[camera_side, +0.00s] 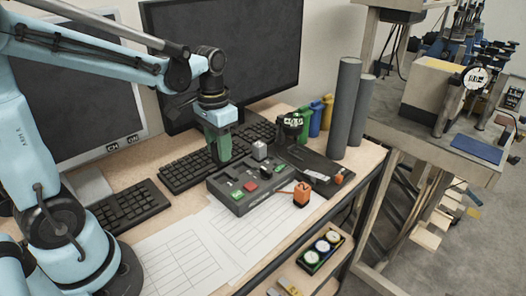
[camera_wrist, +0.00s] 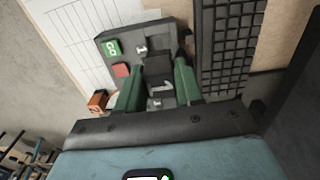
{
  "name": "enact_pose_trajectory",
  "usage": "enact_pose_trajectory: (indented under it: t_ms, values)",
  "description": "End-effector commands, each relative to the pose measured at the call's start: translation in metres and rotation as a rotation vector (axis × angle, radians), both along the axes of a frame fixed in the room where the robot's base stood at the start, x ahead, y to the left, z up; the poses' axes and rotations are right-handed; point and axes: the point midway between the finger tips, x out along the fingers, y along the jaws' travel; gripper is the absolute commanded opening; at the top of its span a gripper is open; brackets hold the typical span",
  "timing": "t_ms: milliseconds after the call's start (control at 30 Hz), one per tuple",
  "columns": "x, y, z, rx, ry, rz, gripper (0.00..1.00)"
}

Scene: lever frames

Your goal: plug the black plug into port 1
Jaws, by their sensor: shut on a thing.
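My gripper (camera_side: 219,160) points down at the back left of a dark grey socket box (camera_side: 226,184). In the wrist view its two green fingers (camera_wrist: 158,88) are closed on the black plug (camera_wrist: 157,67), which hangs over the box (camera_wrist: 108,35). In the side view the fingers hide the held plug. Pale marks (camera_wrist: 141,49) show on the box beside the plug; one resembles a 1, but I cannot read them surely. Whether the plug touches the box I cannot tell.
A red block (camera_side: 250,186), a black block (camera_side: 266,172) and a grey block (camera_side: 259,150) stand on the box. An orange plug (camera_side: 301,194) is at its right. A keyboard (camera_side: 200,170) lies behind; paper sheets (camera_side: 185,250) lie in front.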

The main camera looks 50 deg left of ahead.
Motion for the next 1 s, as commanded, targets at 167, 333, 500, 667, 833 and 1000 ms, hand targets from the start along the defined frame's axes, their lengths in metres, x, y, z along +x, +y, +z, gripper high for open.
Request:
enact_pose_trajectory:
  t_ms: [167,333,500,667,833,1000]
  values:
    - [0.000,0.000,-0.017,0.000,0.000,0.000,0.06]
    - [0.000,-0.001,-0.030,0.000,0.000,0.000,0.06]
    - [0.000,-0.001,-0.039,0.000,0.000,0.000,0.06]
    - [0.000,-0.001,-0.043,0.000,0.000,0.000,0.06]
    - [0.000,-0.001,-0.043,0.000,0.000,0.000,0.06]
    - [0.000,-0.001,-0.043,0.000,0.000,0.000,0.06]
